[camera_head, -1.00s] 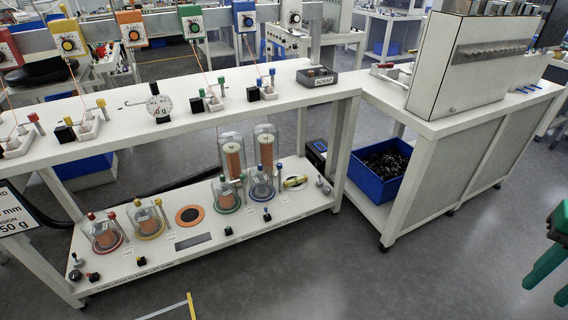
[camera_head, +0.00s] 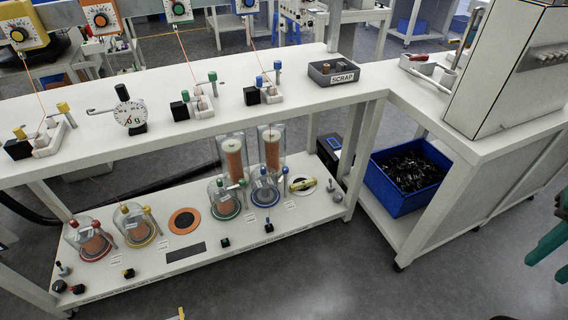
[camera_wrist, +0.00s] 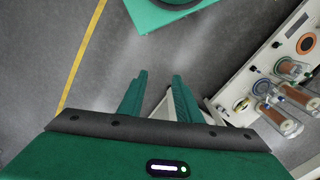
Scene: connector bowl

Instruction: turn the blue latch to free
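I cannot tell which blue part is the latch. On the upper bench, a small white fixture (camera_head: 271,97) carries blue-topped pegs (camera_head: 277,67) and has a black block (camera_head: 252,96) beside it. On the lower shelf, a clear dome jar (camera_head: 266,184) stands on a blue ring (camera_head: 265,201). A small dark knob (camera_head: 268,227) sits in front of it. My gripper's green fingers (camera_head: 546,252) show at the right edge of the head view, away from the bench. In the wrist view, my gripper (camera_wrist: 160,82) is open and empty above the floor.
A SCRAP tray (camera_head: 337,74) sits at the upper bench's right end. A blue bin (camera_head: 408,178) of dark parts stands under the right-hand bench. Other jars have green (camera_head: 225,211), yellow (camera_head: 142,238) and red (camera_head: 97,251) rings.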

